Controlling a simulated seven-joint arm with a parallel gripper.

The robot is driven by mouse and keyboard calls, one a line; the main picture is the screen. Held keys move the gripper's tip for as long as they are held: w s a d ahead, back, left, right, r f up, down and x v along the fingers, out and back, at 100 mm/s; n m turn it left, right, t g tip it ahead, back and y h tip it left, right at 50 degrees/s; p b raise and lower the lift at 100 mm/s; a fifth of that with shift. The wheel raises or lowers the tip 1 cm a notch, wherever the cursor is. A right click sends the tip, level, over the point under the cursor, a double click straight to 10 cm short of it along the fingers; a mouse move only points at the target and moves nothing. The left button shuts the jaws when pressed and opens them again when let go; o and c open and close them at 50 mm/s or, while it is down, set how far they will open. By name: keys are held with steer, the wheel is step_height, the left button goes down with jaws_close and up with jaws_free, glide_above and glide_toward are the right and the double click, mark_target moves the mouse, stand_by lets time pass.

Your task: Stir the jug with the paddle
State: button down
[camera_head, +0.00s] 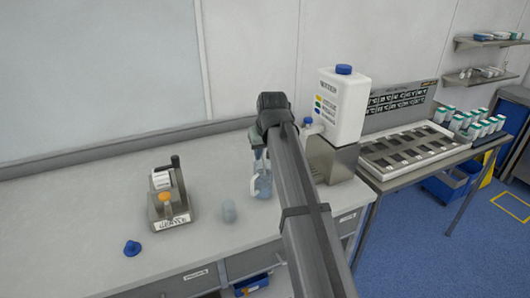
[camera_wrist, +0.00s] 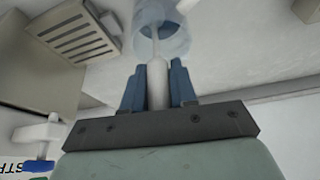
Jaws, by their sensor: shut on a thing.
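My gripper (camera_wrist: 156,88) is shut on the white handle of the paddle (camera_wrist: 157,78), which stands between its two blue fingers. In the wrist view the paddle's thin shaft runs into the clear bluish jug (camera_wrist: 177,40). In the head view the jug (camera_head: 263,187) stands on the bench under my gripper (camera_head: 259,158), partly hidden by my arm. The paddle's lower end is blurred by the jug wall, and I cannot tell whether it touches the bottom.
A white canister with a blue cap (camera_head: 341,105) stands on a metal stand (camera_head: 331,160) right of my arm.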

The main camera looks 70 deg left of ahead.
steer(key=shift+s+f, duration=0.2)
steer(key=shift+r, duration=6.85)
steer(key=shift+w, duration=0.1)
